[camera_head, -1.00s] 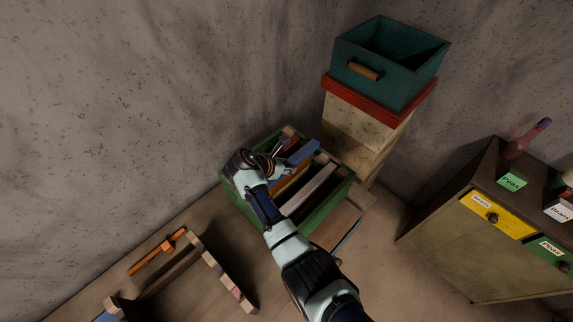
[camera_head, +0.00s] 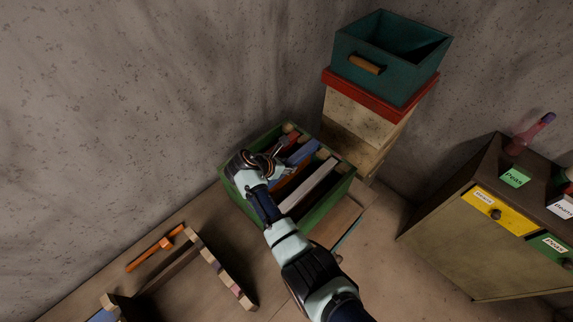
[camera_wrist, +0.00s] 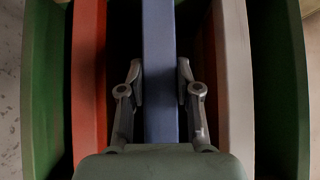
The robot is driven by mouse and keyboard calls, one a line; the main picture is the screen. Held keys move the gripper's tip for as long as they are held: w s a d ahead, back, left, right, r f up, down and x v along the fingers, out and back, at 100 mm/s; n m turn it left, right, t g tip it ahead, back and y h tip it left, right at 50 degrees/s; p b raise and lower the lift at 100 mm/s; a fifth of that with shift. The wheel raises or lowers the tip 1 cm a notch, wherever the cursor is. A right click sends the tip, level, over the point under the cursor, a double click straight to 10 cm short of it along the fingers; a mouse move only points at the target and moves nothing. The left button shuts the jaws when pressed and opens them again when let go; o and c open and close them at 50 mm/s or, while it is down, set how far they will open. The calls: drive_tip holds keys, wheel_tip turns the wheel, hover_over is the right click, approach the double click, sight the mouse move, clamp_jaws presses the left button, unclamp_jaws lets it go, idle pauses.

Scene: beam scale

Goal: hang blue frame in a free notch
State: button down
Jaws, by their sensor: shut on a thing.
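My gripper (camera_head: 279,158) also shows over the box in the head view and hides part of the bar. A white frame (camera_head: 310,187) lies to the right. The wrist view shows dark gaps beside the outer frames; notches themselves cannot be made out.
A wooden rack (camera_head: 222,276) and an orange tool (camera_head: 155,250) are at the lower left. A teal bin (camera_head: 398,80) stands on a stacked hive (camera_head: 362,128) close behind the green box. A drawer cabinet (camera_head: 455,235) is at the right.

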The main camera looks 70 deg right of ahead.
drive_tip(key=shift+f, duration=0.25)
drive_tip(key=shift+f+b, duration=0.75)
drive_tip(key=shift+f, duration=0.2)
drive_tip(key=shift+c, duration=1.2)
unclamp_jaws()
drive_tip(key=shift+f, duration=0.1)
drive_tip(key=shift+p+v, duration=0.8)
drive_tip(key=shift+p, duration=0.1)
drive_tip(key=shift+a+r+p, duration=0.2)
drive_tip(key=shift+r+p, duration=0.1)
drive_tip(key=shift+p, duration=0.05)
drive_tip(key=shift+p+v, duration=1.35)
